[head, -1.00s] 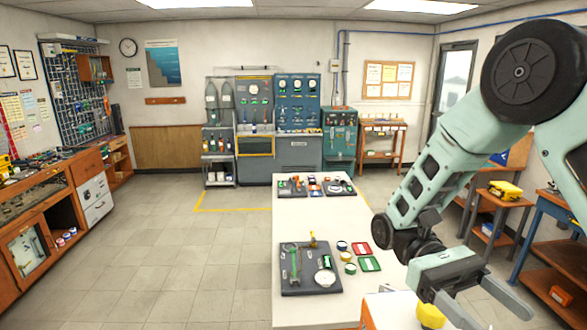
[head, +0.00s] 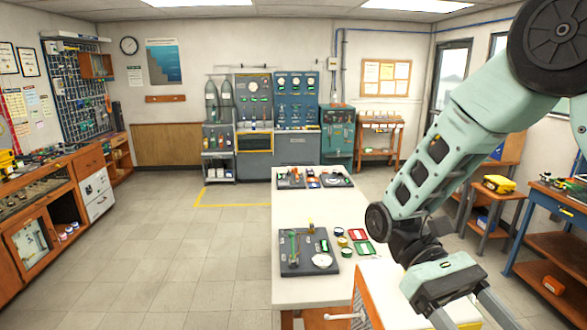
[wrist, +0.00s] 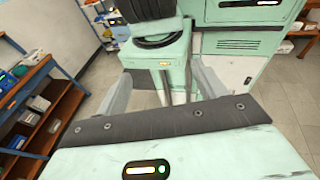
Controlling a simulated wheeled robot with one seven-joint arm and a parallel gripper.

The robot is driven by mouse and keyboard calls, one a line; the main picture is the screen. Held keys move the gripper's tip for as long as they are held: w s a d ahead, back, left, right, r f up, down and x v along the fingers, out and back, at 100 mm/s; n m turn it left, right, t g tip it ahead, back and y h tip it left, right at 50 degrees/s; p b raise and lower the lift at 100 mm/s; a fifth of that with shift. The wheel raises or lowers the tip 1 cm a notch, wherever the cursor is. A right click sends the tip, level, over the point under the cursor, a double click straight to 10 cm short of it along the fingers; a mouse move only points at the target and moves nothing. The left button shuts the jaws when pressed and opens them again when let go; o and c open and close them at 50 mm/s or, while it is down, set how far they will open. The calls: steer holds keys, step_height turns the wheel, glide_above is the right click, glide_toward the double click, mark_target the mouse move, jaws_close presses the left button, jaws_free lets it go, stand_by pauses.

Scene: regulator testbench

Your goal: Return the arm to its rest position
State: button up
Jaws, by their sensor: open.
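My gripper (head: 468,318) is at the lower right of the head view, hanging from my folded green arm. Its two grey fingers are apart, with their tips near or past the bottom edge of the picture. In the wrist view my gripper (wrist: 160,88) shows its fingers spread, with parts of my own green body behind them. I see nothing held between the fingers.
A long white table (head: 300,216) stands left of my arm, bearing a dark board (head: 291,267) and small coloured trays. An orange cabinet with a white top (head: 375,300) is close beside my gripper. Open floor (head: 160,260) lies left.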

steer(key=s+a+f+n+t+y+b, duration=0.2)
steer(key=a+f+t+b, duration=0.3)
steer(key=f, duration=0.5)
steer(key=s+a+f+n+t+y+b, duration=0.1)
steer(key=s+a+f+t+y+b, duration=0.2)
steer(key=f+t+b, duration=0.6)
steer(key=a+f+b, duration=0.1)
steer(key=a+b, duration=0.1)
steer(key=b, duration=0.1)
steer(key=shift+a+f+n, duration=0.15)
steer(key=shift+f+n, duration=0.05)
steer(key=shift+n, duration=0.2)
steer(key=shift+s, duration=0.1)
